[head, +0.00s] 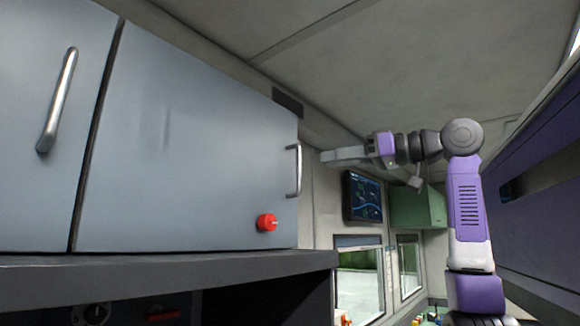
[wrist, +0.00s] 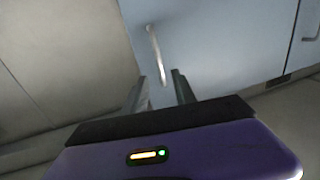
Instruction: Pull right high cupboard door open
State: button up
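The right high cupboard door (head: 190,150) is a blue-grey panel and looks shut. Its silver bar handle (head: 299,170) stands upright near the door's right edge. My gripper (head: 322,157) is just right of the handle, with a small gap visible in the head view. In the wrist view, the two dark fingers of my gripper (wrist: 160,85) are apart, with nothing held. The handle (wrist: 156,55) lies ahead of them, its near end in line with the space between them. The door (wrist: 225,45) fills the upper right there.
A left cupboard door (head: 45,120) with its own silver handle (head: 58,100) is beside it. A red knob (head: 266,222) shows at the door's lower right. A dark shelf (head: 170,265) runs below. A wall screen (head: 362,197) and a green cabinet (head: 418,208) are farther back.

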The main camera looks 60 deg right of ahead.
jog(key=w+p, duration=0.2)
jog(key=w, duration=0.5)
jog(key=shift+w+d+p, duration=0.15)
jog(key=shift+w+p, duration=0.15)
jog(key=shift+w, duration=0.05)
grip_shut()
dwell(1.1)
